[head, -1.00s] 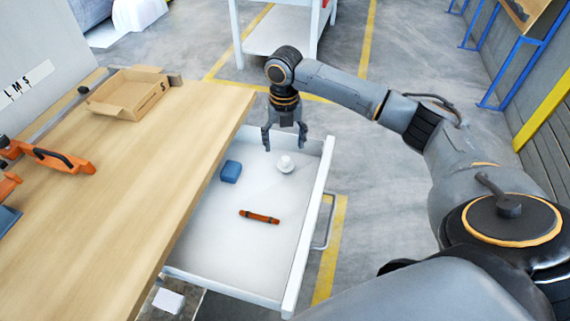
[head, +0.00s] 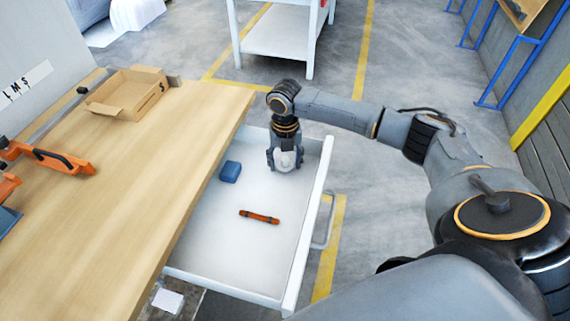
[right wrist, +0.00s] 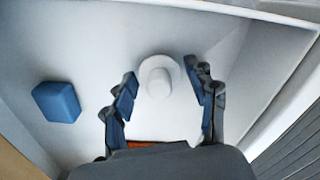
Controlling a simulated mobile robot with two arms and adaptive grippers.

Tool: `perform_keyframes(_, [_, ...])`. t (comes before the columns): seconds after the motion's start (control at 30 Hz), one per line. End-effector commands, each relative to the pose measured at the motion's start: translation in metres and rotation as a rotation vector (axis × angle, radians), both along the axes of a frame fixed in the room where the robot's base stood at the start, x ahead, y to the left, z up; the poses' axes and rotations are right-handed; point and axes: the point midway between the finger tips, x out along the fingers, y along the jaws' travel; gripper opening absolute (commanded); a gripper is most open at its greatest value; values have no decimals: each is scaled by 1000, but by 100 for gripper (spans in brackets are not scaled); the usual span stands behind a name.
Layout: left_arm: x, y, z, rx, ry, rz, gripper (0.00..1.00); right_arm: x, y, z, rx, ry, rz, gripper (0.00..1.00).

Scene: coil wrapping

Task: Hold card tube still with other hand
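A small white piece with a round flange and a raised round middle (head: 286,158) stands in the open drawer; I cannot tell whether it is the card tube. It also shows in the right wrist view (right wrist: 158,82). My right gripper (head: 285,166) points down over it in the head view. In the right wrist view its two fingers (right wrist: 162,88) are spread, one on each side of the white piece, with gaps between. My left gripper is not in view.
The white drawer (head: 225,262) also holds a blue block (head: 230,172) and an orange-red rod with dark bands (head: 259,217). The wooden bench top (head: 120,200) is on the left, with an open cardboard box (head: 127,93) and an orange tool (head: 50,158).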

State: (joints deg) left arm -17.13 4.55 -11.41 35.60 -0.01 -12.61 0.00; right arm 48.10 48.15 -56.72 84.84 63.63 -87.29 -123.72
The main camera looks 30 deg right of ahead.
Motion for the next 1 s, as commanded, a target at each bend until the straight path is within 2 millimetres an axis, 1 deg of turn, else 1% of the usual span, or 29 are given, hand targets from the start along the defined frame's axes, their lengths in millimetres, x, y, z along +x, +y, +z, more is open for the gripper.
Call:
perform_keyframes(0.03, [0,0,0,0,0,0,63,0,0,0,0,0,0,40])
perform_keyframes(0.1, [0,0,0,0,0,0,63,0,0,0,0,0,0,27])
perform_keyframes(0.43, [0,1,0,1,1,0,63,0,0,1,0,-1,0,27])
perform_keyframes(0.57, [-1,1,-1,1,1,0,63,1,0,5,0,-1,0,27])
perform_keyframes(0.67, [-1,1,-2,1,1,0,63,1,0,13,0,-4,0,27])
perform_keyframes(0.8, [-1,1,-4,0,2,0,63,1,0,34,1,-5,1,27])
perform_keyframes(0.87, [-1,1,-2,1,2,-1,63,-8,3,43,1,-3,2,27])
perform_keyframes(1.0, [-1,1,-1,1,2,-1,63,-33,11,75,-1,-4,5,27])
